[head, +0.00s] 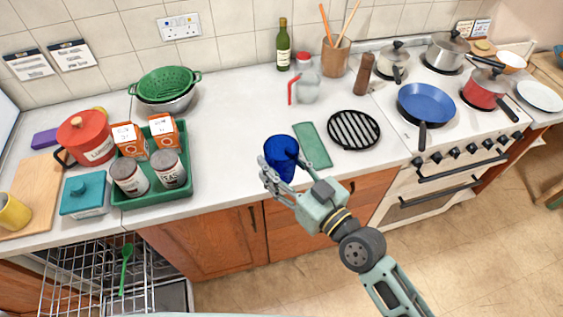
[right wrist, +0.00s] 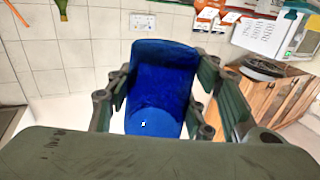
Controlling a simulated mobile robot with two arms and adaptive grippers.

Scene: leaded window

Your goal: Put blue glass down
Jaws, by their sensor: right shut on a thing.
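The blue glass (head: 281,157) is at the front edge of the white worktop in the head view, between the fingers of my right gripper (head: 277,172). My right gripper is shut on the glass. In the right wrist view, the blue glass (right wrist: 162,85) fills the space between the two fingers (right wrist: 163,100), with its open rim turned away from the palm. The glass is tilted in the head view. I cannot tell whether its base touches the worktop (head: 232,120). My left gripper is not in view.
A green cloth (head: 312,145) and a black round trivet (head: 354,130) lie just right of the glass. A green crate (head: 157,195) with tins and boxes stands left. A jug (head: 305,90) stands behind. The worktop left of the glass is clear. An open dishwasher rack (head: 85,285) is below left.

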